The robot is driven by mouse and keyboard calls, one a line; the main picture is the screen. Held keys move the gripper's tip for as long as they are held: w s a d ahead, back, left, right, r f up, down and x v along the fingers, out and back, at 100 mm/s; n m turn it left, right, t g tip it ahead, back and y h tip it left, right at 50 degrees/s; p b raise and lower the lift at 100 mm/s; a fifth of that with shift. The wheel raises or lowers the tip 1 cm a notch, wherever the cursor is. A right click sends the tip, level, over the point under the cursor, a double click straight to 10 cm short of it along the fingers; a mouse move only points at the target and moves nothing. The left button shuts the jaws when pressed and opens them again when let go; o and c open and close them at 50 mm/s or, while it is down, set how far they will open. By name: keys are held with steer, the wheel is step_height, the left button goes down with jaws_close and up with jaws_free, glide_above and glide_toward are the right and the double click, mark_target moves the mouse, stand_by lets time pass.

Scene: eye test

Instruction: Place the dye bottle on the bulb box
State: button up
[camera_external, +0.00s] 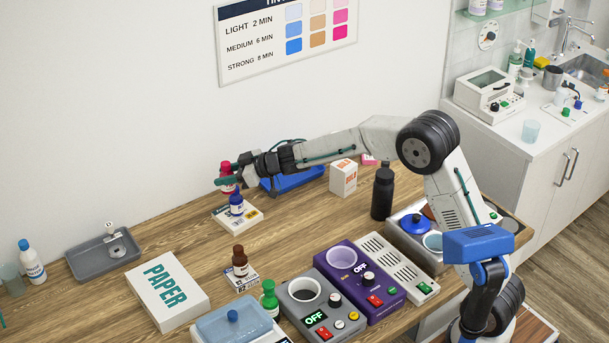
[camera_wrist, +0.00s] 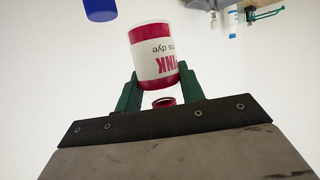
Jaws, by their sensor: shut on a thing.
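My gripper (camera_external: 226,180) is shut on the pink dye bottle (camera_external: 228,187), left of centre in the external view. In the wrist view, my green fingers (camera_wrist: 159,71) grip the bottle (camera_wrist: 152,48) from both sides; its white label reads "INK" and "dye" upside down. The bottle is above or behind a flat white box (camera_external: 227,218), on which a blue bottle (camera_external: 236,204) stands. A small white carton with orange print (camera_external: 343,179) stands farther right. I cannot read which one is the bulb box.
A brown bottle (camera_external: 240,261) stands on another small flat box (camera_external: 242,281). Around lie a paper pack (camera_external: 167,291), a grey tray (camera_external: 104,256), a blue tray (camera_external: 294,181), a black bottle (camera_external: 382,194) and several devices.

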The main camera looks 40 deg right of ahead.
steer(key=d+r, duration=0.2)
steer(key=d, duration=0.8)
steer(key=d+r, duration=0.3)
steer(key=d, duration=0.6)
glide_above(344, 164)
step_height(344, 164, down, 4)
steer(key=shift+w+d+f, duration=0.1)
steer(key=shift+f, duration=1.9)
steer(key=shift+f, duration=0.2)
steer(key=o, duration=1)
steer(key=shift+o, duration=0.2)
steer(key=shift+r, duration=0.15)
